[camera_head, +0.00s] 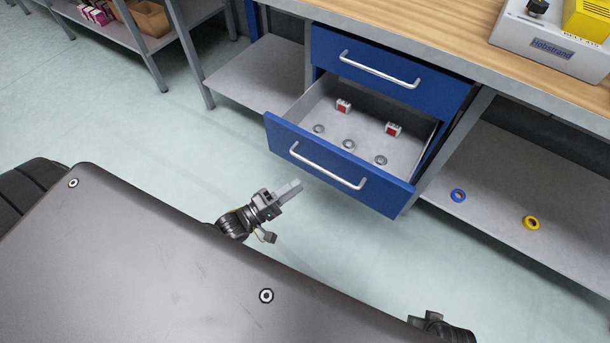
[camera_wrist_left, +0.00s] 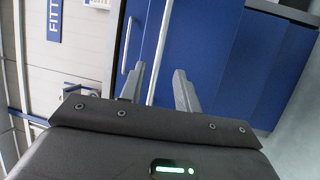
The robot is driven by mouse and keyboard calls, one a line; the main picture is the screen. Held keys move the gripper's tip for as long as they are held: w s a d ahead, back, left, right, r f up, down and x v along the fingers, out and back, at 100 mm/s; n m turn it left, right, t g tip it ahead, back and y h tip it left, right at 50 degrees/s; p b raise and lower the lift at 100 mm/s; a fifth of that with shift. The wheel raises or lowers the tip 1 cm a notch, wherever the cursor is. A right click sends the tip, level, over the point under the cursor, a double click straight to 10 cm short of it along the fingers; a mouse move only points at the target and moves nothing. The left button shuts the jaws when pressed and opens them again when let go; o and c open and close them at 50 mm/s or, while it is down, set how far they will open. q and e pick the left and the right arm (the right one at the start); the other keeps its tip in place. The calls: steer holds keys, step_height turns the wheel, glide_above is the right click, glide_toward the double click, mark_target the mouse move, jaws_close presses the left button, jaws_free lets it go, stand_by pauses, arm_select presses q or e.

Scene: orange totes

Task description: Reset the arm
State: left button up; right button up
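My left gripper (camera_head: 290,188) is in front of the open lower blue drawer (camera_head: 285,155), low and to the left of its silver handle (camera_head: 325,168), with a visible gap. In the left wrist view the two grey fingers of the left gripper (camera_wrist_left: 159,82) stand apart with nothing held between them. Blue fronts and silver bars show behind them. A dark part of my right arm (camera_head: 440,326) shows at the bottom edge of the head view. Its fingers are not visible.
The open drawer holds two red-and-white boxes (camera_head: 343,106) (camera_head: 393,129) and several metal rings (camera_head: 348,144). The upper drawer (camera_head: 390,70) is shut. A blue ring (camera_head: 458,195) and a yellow ring (camera_head: 531,222) lie on the right shelf. The floor (camera_head: 170,130) at left is clear.

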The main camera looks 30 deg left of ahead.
arm_select(q)
steer(key=shift+s+a, duration=0.25)
steer(key=shift+s, duration=0.1)
arm_select(e)
steer(key=shift+w+r, duration=0.15)
steer(key=shift+w, duration=0.1)
